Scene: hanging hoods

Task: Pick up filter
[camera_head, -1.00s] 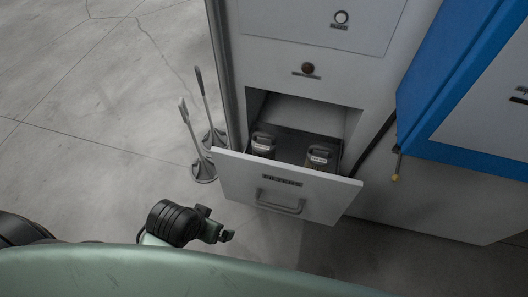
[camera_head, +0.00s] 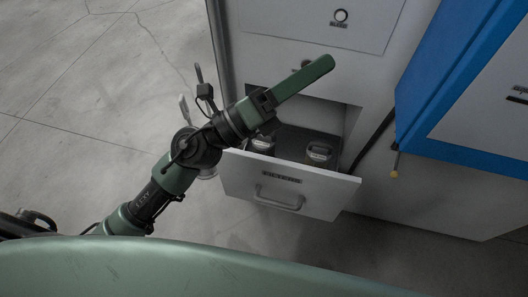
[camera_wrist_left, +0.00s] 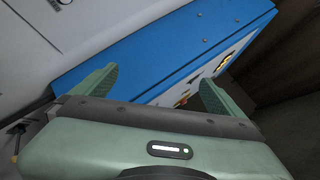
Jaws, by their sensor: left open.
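Two dark canister-like filters with top handles and pale labels sit in the open drawer: the left filter (camera_head: 262,145), partly hidden by my arm, and the right filter (camera_head: 320,152). The drawer (camera_head: 290,190) has a dark label and a bar handle on its front. My left gripper (camera_head: 322,68) is above and behind the drawer in the head view, in front of the cabinet. One green finger shows clearly there. In the left wrist view my left gripper (camera_wrist_left: 160,79) has its two fingers wide apart with nothing between them. My right gripper is out of view.
The grey cabinet (camera_head: 390,200) holds the drawer. A blue-framed unit (camera_head: 440,110) juts out at the right, and its blue side (camera_wrist_left: 165,55) fills the wrist view beyond the fingers. Grey-handled stands (camera_head: 186,108) are partly behind my arm. Floor (camera_head: 90,100) at left is clear.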

